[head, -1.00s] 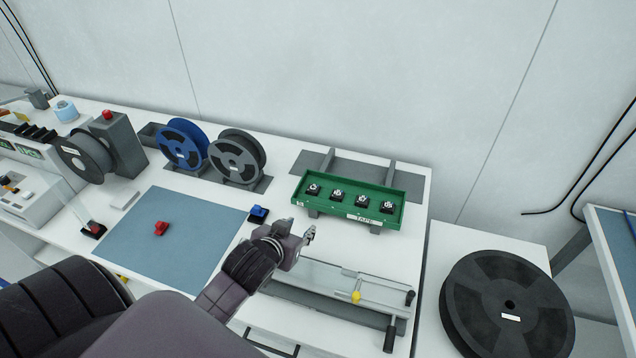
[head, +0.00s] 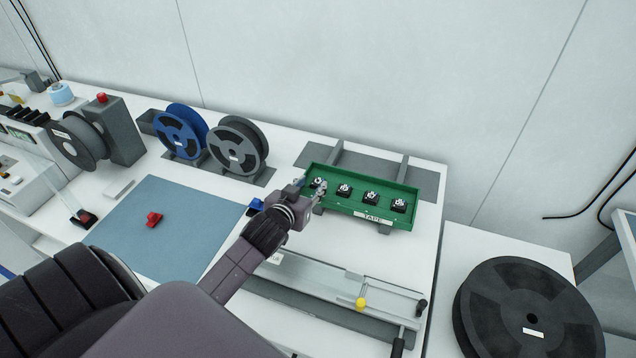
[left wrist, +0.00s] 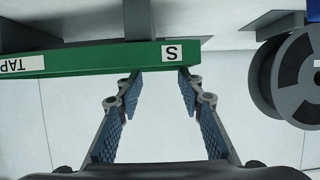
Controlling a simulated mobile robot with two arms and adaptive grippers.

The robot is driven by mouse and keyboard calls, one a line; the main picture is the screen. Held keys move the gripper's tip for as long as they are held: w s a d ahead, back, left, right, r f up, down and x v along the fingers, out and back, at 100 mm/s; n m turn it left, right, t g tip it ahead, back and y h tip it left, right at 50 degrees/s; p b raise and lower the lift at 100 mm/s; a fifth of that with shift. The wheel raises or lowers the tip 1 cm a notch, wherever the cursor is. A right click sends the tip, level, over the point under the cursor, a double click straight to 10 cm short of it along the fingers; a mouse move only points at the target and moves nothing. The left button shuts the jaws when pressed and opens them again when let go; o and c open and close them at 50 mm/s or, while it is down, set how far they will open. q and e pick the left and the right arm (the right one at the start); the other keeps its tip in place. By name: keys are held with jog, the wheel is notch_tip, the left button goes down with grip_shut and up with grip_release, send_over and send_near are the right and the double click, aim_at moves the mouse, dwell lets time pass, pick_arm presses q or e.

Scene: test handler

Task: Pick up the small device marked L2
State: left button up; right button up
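A green tray (head: 335,203) marked TAPE holds several small black devices with white tops in a row. The devices include the leftmost one (head: 318,182), one to its right (head: 343,189), another (head: 371,198) and the rightmost one (head: 399,205). Their markings are too small to read surely, so I cannot tell which is L2. My left gripper (head: 319,192) is at the tray's left end, close to the leftmost device. In the left wrist view its fingers (left wrist: 160,85) are apart with nothing between them, near the green tray wall (left wrist: 100,59) with an S label. My right gripper is out of view.
A blue reel (head: 180,130) and a grey reel (head: 237,147) stand left of the tray. A tape fixture with a yellow knob (head: 360,303) lies in front. A blue mat (head: 150,230) bears a red piece (head: 153,219). A blue piece (head: 255,206) is beside my arm.

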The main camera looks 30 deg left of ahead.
aim_at(318, 181)
pick_arm(q)
jog(key=shift+f+p+x, duration=0.15)
jog(key=shift+p+x, duration=0.15)
jog(key=shift+x, duration=0.85)
jog(key=shift+f+p+x, duration=0.15)
jog(key=shift+p+x, duration=0.1)
jog(key=shift+x, duration=0.85)
jog(key=shift+s+d, duration=0.1)
jog(key=shift+s, duration=0.05)
jog(key=shift+f, duration=0.1)
jog(key=shift+c, duration=0.4)
